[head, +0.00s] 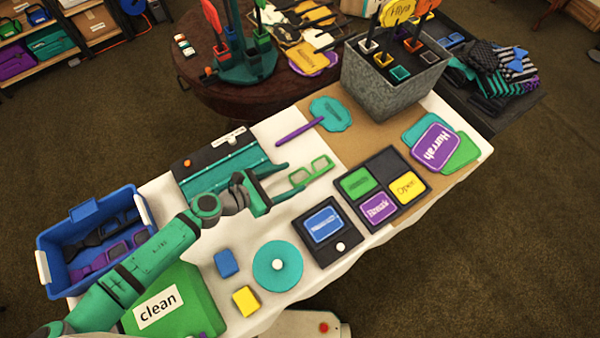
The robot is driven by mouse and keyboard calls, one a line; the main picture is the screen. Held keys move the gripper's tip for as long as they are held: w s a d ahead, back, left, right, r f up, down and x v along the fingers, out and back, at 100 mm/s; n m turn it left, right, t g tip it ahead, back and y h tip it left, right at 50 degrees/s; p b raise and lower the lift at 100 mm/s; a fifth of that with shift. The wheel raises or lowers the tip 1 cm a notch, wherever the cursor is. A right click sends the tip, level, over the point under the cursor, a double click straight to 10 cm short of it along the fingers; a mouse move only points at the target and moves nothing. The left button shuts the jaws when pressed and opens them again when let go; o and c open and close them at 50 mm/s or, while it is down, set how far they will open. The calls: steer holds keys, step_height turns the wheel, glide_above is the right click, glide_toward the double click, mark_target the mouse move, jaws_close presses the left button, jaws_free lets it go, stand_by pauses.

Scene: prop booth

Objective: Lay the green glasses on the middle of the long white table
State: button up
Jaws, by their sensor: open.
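The green glasses (321,163) are at the middle of the long white table (285,130), with their two lenses side by side. They look as if they rest on the cloth, though a small gap underneath cannot be ruled out. My gripper (294,177) is open, reaching in from the left. Its two teal fingers point at the glasses, and the near lens lies between or just beyond the fingertips. The temples of the glasses are not clearly seen.
A teal-and-black tray (215,165) lies left of my gripper. A teal paddle sign (328,114), a dark sign tray (385,188) and a blue card on a black board (325,226) surround the glasses. A blue bin (68,270) holds other glasses.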

steer(key=shift+v, duration=2.4)
